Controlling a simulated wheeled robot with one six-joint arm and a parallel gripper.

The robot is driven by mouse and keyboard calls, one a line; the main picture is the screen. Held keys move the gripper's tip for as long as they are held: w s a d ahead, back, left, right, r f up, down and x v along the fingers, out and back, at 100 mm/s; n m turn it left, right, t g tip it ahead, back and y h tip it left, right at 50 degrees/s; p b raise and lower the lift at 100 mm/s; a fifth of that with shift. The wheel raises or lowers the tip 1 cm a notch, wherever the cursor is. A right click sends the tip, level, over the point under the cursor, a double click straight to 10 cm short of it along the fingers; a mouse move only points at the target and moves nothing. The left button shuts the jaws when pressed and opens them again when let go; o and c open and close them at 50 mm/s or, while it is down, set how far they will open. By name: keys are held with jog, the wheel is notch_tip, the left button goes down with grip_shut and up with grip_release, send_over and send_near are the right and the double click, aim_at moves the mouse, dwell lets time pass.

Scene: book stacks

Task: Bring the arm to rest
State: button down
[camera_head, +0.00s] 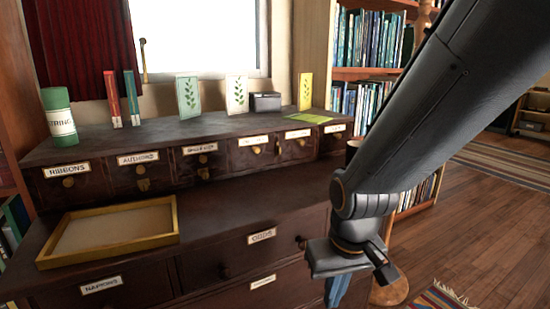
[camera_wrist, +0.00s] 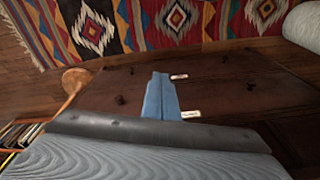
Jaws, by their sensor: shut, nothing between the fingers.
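My gripper (camera_head: 337,292) hangs at the end of my dark grey arm, in front of the right part of the wooden drawer cabinet (camera_head: 240,205) in the head view. Its blue fingers point down, and their tips are cut off by the lower picture edge. In the wrist view my gripper (camera_wrist: 160,76) shows its two blue fingers pressed together with nothing between them. The cabinet's dark front, with knobs and small white labels, lies behind them there. My arm comes in from the upper right of the head view and hides part of the floor and shelves.
A shallow wooden tray (camera_head: 108,233) sits on the cabinet's lower ledge. A green string tin (camera_head: 59,117), books, leaf cards and a grey box (camera_head: 265,102) stand on top. A patterned rug (camera_wrist: 172,20) and a round stool (camera_wrist: 76,78) are close by. Open floor lies right.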

jog(key=s+a+r+n+g, duration=0.2)
jog(key=s+a+n, duration=0.2)
jog(key=s+a, duration=0.55)
jog(key=d+r+m+p, duration=0.3)
jog(key=d+r+p, duration=0.5)
jog(key=r+p, duration=0.3)
jog(key=d+r+m+p, duration=0.3)
jog(key=d+r+p, duration=0.6)
jog(key=r+p, duration=0.3)
jog(key=p, duration=0.3)
jog(key=shift+s+d+h, duration=0.15)
jog(key=shift+d+h, duration=0.1)
jog(key=shift+h, duration=0.05)
